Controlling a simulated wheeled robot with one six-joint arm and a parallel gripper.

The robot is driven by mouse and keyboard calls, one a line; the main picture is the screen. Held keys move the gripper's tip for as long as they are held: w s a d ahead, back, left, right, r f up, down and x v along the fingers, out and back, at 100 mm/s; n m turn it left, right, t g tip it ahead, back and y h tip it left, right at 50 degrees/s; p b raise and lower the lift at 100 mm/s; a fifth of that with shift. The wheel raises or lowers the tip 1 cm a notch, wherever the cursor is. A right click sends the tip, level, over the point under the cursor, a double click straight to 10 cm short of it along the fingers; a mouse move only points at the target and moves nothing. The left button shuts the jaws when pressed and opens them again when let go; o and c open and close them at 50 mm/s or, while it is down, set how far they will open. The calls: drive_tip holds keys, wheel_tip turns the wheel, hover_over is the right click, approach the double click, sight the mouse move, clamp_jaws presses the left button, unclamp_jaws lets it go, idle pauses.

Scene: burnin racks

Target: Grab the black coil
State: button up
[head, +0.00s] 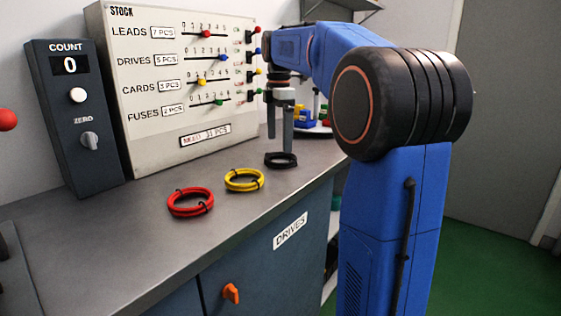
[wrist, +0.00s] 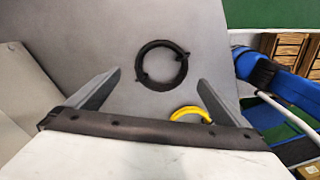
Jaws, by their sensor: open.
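The black coil (head: 281,160) lies flat on the grey counter, to the right of the yellow coil (head: 244,180) and red coil (head: 190,202). In the wrist view the black coil (wrist: 162,66) is a ring with small ties, lying beyond and between my fingertips. My gripper (head: 279,140) points down over the counter at the black coil, one finger overlapping it in the head view. My gripper (wrist: 158,78) is open and empty; its fingers stand apart on either side. Part of the yellow coil (wrist: 190,115) shows by the right finger. Whether the fingers touch the counter cannot be told.
The stock panel (head: 180,75) with sliders and the count box (head: 72,115) stand at the back of the counter (head: 130,235). The counter's front edge is near the coils. A drives cabinet (head: 270,255) is below.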

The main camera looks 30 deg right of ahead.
sight(278, 152)
drive_tip(key=shift+a+f, duration=0.2)
drive_tip(key=shift+f, duration=2.55)
drive_tip(key=shift+c, duration=0.6)
drive_tip(key=c, duration=1)
